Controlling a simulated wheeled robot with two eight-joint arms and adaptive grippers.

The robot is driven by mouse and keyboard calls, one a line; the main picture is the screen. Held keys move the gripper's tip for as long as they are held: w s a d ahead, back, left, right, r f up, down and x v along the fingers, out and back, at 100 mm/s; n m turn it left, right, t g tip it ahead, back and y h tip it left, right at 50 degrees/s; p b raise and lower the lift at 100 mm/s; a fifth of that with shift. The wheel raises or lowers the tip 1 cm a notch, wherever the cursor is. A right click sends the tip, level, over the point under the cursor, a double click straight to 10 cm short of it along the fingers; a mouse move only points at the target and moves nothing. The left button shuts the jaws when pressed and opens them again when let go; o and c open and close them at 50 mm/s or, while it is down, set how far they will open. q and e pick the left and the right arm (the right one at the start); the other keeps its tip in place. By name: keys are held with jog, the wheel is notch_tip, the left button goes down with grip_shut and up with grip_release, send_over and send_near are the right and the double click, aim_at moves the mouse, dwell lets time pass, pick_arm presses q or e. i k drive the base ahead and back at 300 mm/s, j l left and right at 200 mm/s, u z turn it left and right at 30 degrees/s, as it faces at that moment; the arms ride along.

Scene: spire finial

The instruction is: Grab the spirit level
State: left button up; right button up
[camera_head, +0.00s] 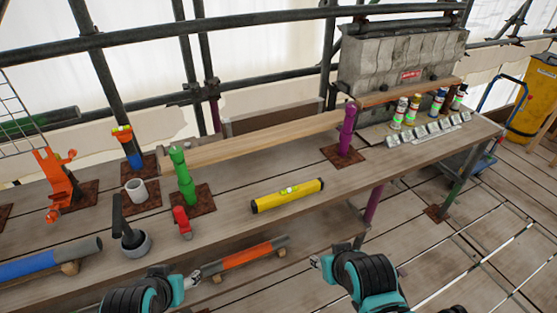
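The spirit level (287,196) is a yellow bar with dark ends and a pale green vial on top. It lies near the front edge of the wooden plank bench (330,205), slightly tilted in the picture. My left gripper (192,280) is at the bottom, in front of the bench and to the left of the level; only a small part of it shows. My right gripper (316,262) is in front of the bench, below and right of the level. Neither gripper touches the level. The fingers of both are too small and partly hidden to read.
Left of the level stand a green post (183,175), a small red object (182,222) and a grey pot with a dark handle (131,240). A purple post (346,130) stands behind right. Several spray cans (415,108) stand farther right. Dark scaffold tubes cross behind.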

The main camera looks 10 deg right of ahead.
aim_at(259, 205)
jog(key=i+j+z, duration=0.1)
jog(key=i+z, duration=0.25)
jog(key=i, duration=0.15)
jog(key=i+j+z, duration=0.3)
jog(key=i, duration=0.2)
jog(key=l, duration=0.1)
